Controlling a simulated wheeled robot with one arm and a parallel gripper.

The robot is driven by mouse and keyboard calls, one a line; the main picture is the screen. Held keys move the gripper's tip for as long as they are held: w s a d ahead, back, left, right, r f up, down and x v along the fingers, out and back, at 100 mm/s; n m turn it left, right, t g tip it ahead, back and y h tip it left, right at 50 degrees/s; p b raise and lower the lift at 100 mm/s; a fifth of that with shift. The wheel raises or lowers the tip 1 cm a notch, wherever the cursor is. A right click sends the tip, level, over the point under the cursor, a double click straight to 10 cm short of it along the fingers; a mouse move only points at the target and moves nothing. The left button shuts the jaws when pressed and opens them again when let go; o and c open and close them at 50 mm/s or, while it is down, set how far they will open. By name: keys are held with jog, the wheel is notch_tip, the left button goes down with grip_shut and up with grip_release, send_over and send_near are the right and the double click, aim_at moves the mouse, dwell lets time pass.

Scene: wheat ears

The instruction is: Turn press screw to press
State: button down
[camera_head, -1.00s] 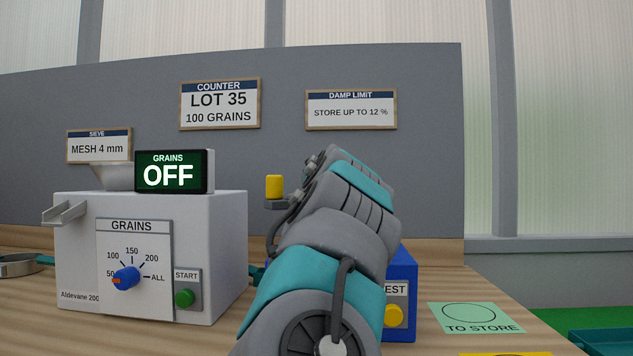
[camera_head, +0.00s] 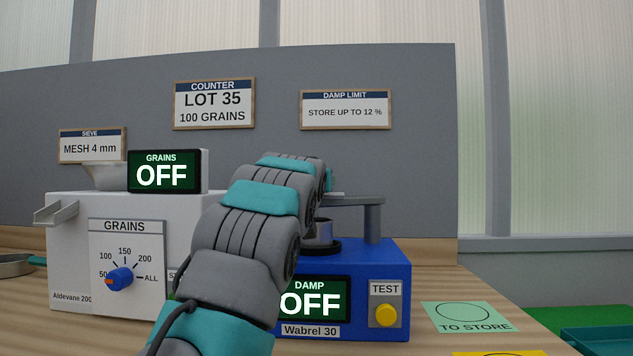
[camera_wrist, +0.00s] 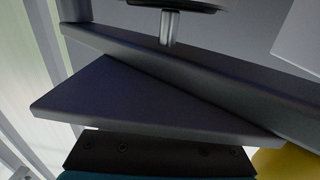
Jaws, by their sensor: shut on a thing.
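The press stands on the blue damp meter (camera_head: 393,258). Its grey bracket (camera_head: 374,212) reaches left over a dark metal cup (camera_head: 322,232). My arm stands in front and hides the screw and its handle in the head view. In the wrist view, my gripper (camera_wrist: 160,150) shows as a dark bolted plate at the bottom edge. A yellow knob (camera_wrist: 288,164), apparently the screw's handle, lies right beside it. The jaws are shut on it, though the contact is mostly out of frame. A short metal rod (camera_wrist: 168,28) under a dark disc shows at the top.
The white grain counter (camera_head: 75,215) with its dial stands left, close to my arm. Both displays read OFF. A yellow TEST button (camera_head: 385,315) is on the meter. The green TO STORE card (camera_head: 470,317) lies right on the table. A grey board stands behind.

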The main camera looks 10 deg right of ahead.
jog(key=shift+r, duration=0.15)
dwell(0.5)
jog(key=shift+c, duration=1.4)
grip_release()
jog(key=shift+v, duration=3.95)
